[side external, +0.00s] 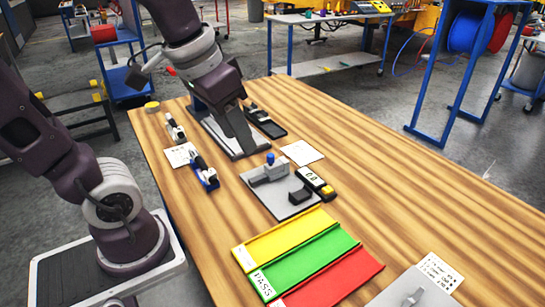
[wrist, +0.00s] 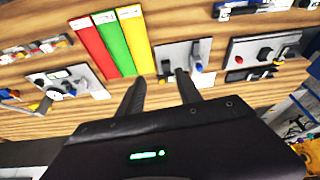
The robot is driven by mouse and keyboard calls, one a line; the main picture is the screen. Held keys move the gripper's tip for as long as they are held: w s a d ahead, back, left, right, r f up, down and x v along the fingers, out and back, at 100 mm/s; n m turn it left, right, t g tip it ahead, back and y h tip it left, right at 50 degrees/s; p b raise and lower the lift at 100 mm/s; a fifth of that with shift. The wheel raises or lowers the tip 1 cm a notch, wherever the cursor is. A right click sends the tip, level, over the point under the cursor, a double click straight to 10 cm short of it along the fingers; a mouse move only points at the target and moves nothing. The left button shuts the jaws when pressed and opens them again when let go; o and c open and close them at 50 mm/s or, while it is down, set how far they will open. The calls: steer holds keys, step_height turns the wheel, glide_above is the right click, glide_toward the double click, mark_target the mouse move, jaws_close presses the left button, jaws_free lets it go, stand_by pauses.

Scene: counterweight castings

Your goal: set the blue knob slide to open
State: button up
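The blue knob (side external: 269,158) stands on a grey slide block on a flat grey plate (side external: 287,206) on the wooden table. A dark block (side external: 299,196) sits on the same plate, apart from the knob. In the wrist view the blue knob (wrist: 198,68) shows on its grey plate (wrist: 203,47), just beyond and right of my right finger. My gripper (wrist: 160,76) is open, with nothing seen between its two dark fingers. In the side view my gripper (side external: 241,135) is left of and behind the knob, apart from it. I cannot read any open or closed marking.
Yellow, green and red lanes (side external: 307,257) lie in front of the plate. A small display box (side external: 312,179) stands right beside it. Another grey fixture plate (wrist: 232,58) lies nearby. A blue-based device (side external: 206,178) and a white card (side external: 302,152) flank the plate.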

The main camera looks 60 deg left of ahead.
steer(key=w+a+f+g, duration=0.2)
steer(key=w+a, duration=0.1)
steer(key=w, duration=0.3)
steer(key=n+g, duration=0.2)
glide_above(271, 154)
step_height(271, 154, down, 10)
steer(key=shift+r, duration=0.2)
step_height(271, 154, down, 6)
steer(key=shift+r, duration=0.15)
steer(key=shift+f, duration=0.4)
jaws_close()
